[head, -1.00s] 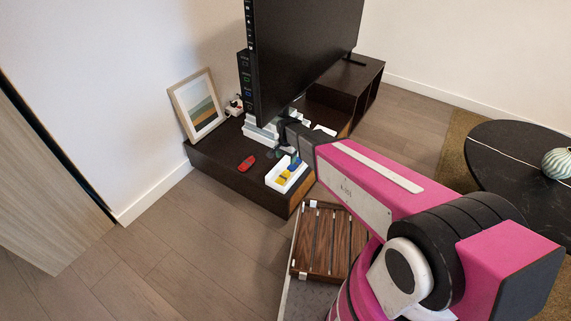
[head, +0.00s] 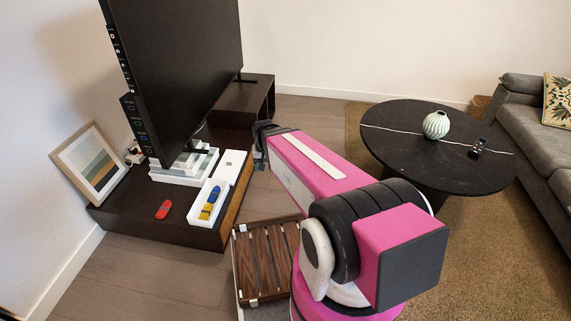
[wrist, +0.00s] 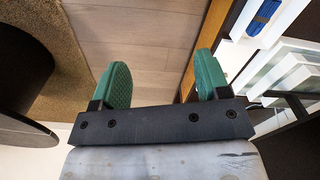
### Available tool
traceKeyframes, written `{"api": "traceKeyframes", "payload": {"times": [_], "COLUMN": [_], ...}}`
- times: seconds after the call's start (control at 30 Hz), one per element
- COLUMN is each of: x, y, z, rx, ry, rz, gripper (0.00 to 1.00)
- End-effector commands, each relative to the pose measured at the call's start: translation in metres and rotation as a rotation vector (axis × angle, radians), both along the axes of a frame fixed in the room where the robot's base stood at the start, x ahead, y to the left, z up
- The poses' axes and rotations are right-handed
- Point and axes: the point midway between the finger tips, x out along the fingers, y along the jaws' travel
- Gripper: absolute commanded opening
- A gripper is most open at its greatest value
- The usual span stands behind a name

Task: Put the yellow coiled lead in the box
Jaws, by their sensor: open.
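A white open tray (head: 194,217) sits on the dark TV stand, holding a small yellow item (head: 206,212) and blue items (head: 214,194). The yellow item may be the coiled lead; it is too small to tell. Which container is the task's box is not clear. My gripper (wrist: 160,82) is open, with green fingers apart and nothing between them, above wooden floor beside the stand. The wrist view shows a blue item (wrist: 264,14) in a white tray at upper right.
A red object (head: 163,209), a picture frame (head: 90,162), stacked white trays (head: 172,176) and a large screen (head: 180,75) are on the stand. A round black table (head: 400,150) with a vase (head: 436,124) stands right.

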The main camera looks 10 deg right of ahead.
Motion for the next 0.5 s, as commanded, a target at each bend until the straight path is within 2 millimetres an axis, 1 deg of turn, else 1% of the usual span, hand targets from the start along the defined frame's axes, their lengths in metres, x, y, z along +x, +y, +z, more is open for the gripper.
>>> {"api": "traceKeyframes", "payload": {"times": [0.03, 0.1, 0.2, 0.33, 0.5], "x": [-0.017, -0.029, -0.042, -0.05, -0.05], "y": [-0.021, -0.041, -0.061, -0.074, -0.077], "z": [0.013, 0.023, 0.033, 0.04, 0.04], "rx": [0.0, 0.0, 0.0, -0.001, -0.001], "ry": [-0.001, 0.0, -0.001, -0.002, -0.001], "rz": [0.013, 0.041, 0.074, 0.096, 0.104], "gripper": [0.69, 0.69, 0.69, 0.69, 0.69]}}
